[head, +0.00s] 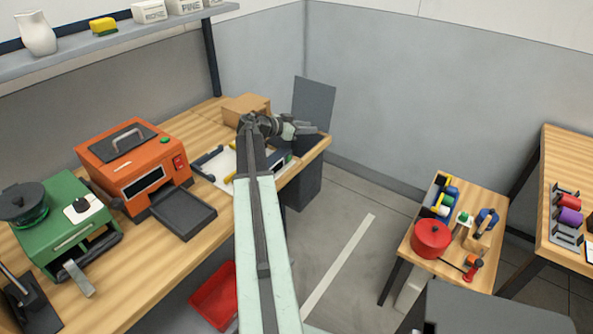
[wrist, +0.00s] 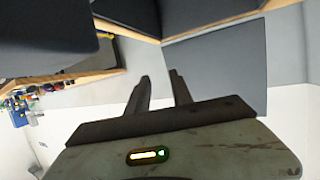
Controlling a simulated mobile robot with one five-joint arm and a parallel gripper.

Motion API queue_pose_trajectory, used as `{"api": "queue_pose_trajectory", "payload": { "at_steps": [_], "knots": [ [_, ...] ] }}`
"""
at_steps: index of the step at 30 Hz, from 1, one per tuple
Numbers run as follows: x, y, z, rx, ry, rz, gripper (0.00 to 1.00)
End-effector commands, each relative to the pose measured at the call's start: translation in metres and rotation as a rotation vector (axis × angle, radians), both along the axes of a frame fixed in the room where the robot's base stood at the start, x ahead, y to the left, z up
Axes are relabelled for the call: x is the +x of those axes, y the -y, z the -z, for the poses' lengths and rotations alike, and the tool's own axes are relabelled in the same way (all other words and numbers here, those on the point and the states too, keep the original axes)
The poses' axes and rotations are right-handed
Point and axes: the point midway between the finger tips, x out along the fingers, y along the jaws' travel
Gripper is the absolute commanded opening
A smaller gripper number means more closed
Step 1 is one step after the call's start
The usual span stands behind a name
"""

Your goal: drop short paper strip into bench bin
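I cannot make out a short paper strip in either view. A dark grey bin (head: 304,186) stands on the floor at the far end of the bench, partly hidden by the bench and my arm. A red open bin (head: 214,298) sits low beneath the bench front; I cannot tell which is the bench bin. My gripper (head: 311,128) is above the bench's far end, in front of an upright grey panel (head: 314,98). In the wrist view, my gripper (wrist: 159,77) has its two fingers apart, with nothing visible between them.
The wooden bench holds a green machine (head: 70,225), an orange machine (head: 135,165), a dark tray (head: 183,214), a white sheet (head: 213,170) and a cardboard box (head: 245,106). A small table (head: 412,243) with a red pot (head: 431,239) stands right. Floor between is clear.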

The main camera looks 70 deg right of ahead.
Motion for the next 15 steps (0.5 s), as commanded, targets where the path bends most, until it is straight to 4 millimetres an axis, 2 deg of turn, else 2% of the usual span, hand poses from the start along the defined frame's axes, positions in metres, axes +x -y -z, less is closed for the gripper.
{"api": "queue_pose_trajectory", "payload": {
  "at_steps": [9,15],
  "knots": [
    [0.028,-0.042,-0.022,0.0,0.0,-0.003,0.27],
    [0.04,-0.058,-0.027,0.0,0.0,0.0,0.27]
  ]
}}
